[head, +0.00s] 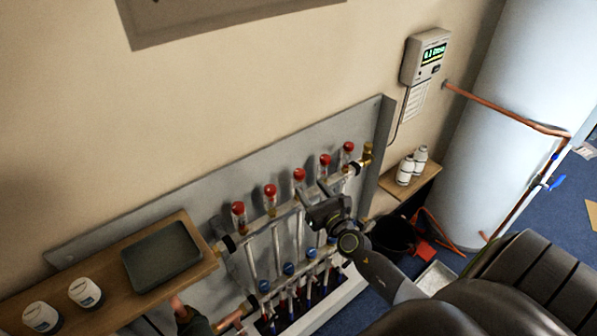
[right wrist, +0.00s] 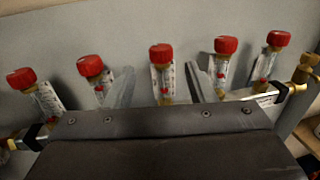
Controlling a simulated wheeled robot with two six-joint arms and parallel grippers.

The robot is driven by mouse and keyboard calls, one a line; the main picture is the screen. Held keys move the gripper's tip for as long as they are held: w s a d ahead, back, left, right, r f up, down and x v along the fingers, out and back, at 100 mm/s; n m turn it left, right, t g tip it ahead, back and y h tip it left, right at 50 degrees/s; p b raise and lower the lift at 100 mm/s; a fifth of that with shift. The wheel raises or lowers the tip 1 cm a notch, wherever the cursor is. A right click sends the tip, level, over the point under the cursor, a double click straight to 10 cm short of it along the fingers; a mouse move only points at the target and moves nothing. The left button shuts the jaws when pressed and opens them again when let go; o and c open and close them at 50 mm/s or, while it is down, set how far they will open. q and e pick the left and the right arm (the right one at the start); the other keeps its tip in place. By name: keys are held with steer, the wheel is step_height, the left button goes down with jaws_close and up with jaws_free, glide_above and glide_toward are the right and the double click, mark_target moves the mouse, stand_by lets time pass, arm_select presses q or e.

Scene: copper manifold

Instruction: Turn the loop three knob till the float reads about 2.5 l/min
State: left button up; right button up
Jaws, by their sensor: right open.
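Several flow meters with red knobs stand in a row on the manifold's upper bar. The middle one, loop three, has its red knob (head: 299,174) uppermost. In the right wrist view this knob (right wrist: 161,54) sits above a clear tube with a printed scale (right wrist: 164,80). A red float mark shows in the tube, but the scale is too small to read. My right gripper (right wrist: 160,78) is open, one finger to each side of the middle meter, with gaps on both sides. In the head view the right gripper (head: 313,189) is close in front of this meter. My left gripper is not in view.
Neighbouring knobs (right wrist: 90,66) and (right wrist: 226,45) stand close outside the fingers. A wooden shelf (head: 105,292) with a dark tray and white tubs is at lower left. A wall display (head: 426,57) and a white tank (head: 505,130) are to the right.

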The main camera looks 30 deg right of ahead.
mark_target(302, 177)
steer(key=w, duration=0.5)
steer(key=w+d, duration=0.1)
steer(key=w, duration=0.2)
steer(key=shift+f+b, duration=0.1)
steer(key=shift+b, duration=0.25)
